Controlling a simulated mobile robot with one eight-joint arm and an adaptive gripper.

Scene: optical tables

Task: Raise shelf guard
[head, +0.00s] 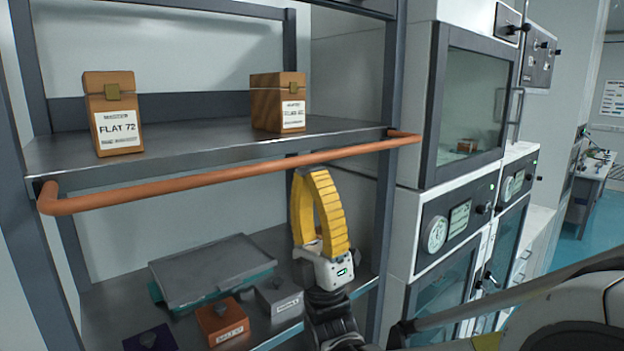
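The shelf guard (230,174) is an orange-brown rail with bent ends. It runs along the front of the upper shelf (205,148), near the height of the shelf's front edge. My gripper (309,173) has two yellow ribbed fingers pointing up. It is just below the right half of the guard, and its tips appear close under the rail. The fingers lean together at the tips and look shut, with nothing seen between them. I cannot tell whether the tips touch the rail.
A box marked FLAT 72 (114,115) and another brown box (278,102) stand on the upper shelf. Below are a grey-lidded teal container (210,270) and small orange (222,322), grey (279,298) and dark (150,340) boxes. Glass-door cabinets (470,90) stand close at right.

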